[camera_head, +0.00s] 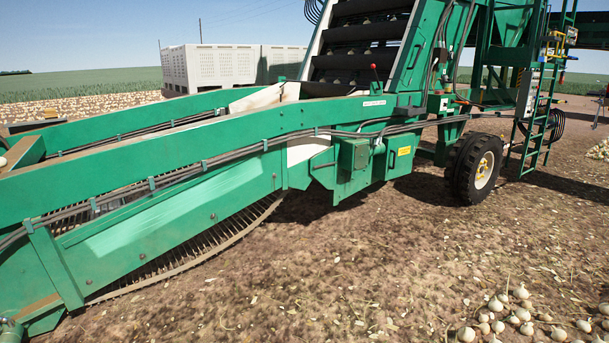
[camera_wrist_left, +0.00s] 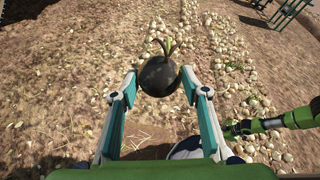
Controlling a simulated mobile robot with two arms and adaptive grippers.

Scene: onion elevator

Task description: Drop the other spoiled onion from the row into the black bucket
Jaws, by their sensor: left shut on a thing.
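A dark, blackened onion (camera_wrist_left: 158,76) with a green-yellow sprout on top is in the left wrist view. My left gripper (camera_wrist_left: 158,82) is shut on it, one finger on each side, and holds it above the ground. A row of pale onions (camera_wrist_left: 215,45) lies on the soil beyond and to the right. A dark arm end (camera_wrist_left: 242,127), likely my right gripper, shows at the right of this view, small and unclear. No gripper shows in the head view. I see no black bucket in either view.
A long green harvester conveyor (camera_head: 150,170) crosses the head view from left to middle, with a black wheel (camera_head: 474,166) behind. Pale onions (camera_head: 497,306) lie at the lower right. Bare soil (camera_head: 330,270) between is open. White crates (camera_head: 215,66) stand far back.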

